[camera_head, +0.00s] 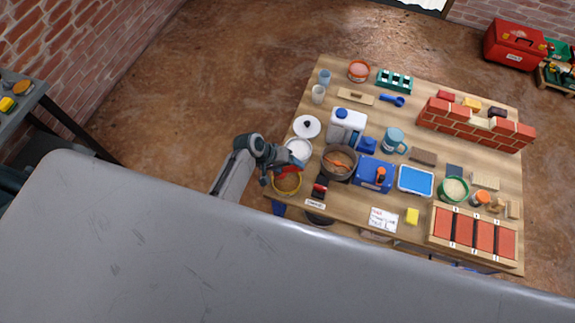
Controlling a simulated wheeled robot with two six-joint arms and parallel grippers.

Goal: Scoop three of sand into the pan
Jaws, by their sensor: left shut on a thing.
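My left gripper (282,166) is over the near left corner of the wooden table. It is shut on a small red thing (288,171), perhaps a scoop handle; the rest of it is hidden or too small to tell. Just below it is a yellow-rimmed tub (287,190) with brown, sand-like contents, partly covered by the gripper. A grey round pan (326,170) stands to the right of the gripper, with an orange tool (336,163) and brownish contents inside. My right gripper is not in view.
The table is crowded. A white bowl (298,148) and white lid (306,126) stand behind the gripper. A brick wall piece (470,127) is at back right.

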